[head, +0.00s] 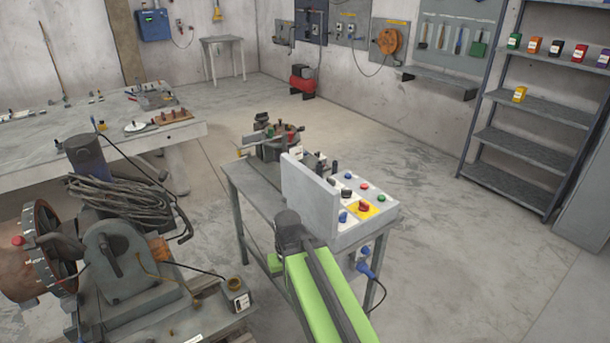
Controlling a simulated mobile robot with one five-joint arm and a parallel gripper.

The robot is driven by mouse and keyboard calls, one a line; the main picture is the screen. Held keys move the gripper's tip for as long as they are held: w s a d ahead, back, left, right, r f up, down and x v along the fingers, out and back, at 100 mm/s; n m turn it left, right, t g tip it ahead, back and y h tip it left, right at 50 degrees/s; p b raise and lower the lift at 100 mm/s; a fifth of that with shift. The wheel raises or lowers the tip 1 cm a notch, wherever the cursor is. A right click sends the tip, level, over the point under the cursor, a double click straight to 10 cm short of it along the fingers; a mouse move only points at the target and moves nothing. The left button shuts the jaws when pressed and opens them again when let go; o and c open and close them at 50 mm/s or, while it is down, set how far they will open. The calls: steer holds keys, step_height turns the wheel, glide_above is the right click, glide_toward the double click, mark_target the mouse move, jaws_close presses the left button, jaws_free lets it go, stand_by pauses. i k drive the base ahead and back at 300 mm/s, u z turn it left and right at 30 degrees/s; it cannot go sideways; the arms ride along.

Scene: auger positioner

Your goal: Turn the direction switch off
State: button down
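A pale control box (381,216) stands on the near end of a narrow grey bench. Its sloped top carries several coloured controls. A red knob (363,206) sits on a yellow plate. A black switch (347,194) and a blue control (343,217) are near it. I cannot read the labels, so I cannot tell which control is the direction switch or how it is set. My green arm reaches up from the bottom middle, in front of the bench. Its dark joint is just left of the box. I cannot make out my gripper's fingers.
An upright grey plate (309,195) at the box's left side hides part of the bench (261,190). A machine with a coiled cable (124,199) crowds the lower left. A blue plug and cable (366,270) hang below the box. The floor at right is open up to the shelves (520,141).

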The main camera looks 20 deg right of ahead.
mark_target(346, 193)
steer(key=u, duration=0.6)
steer(key=k, duration=0.1)
steer(key=z, duration=2.7)
steer(key=i, duration=5.3)
steer(key=u, duration=1.75)
steer(key=k, duration=0.2)
steer(key=u, duration=2.7)
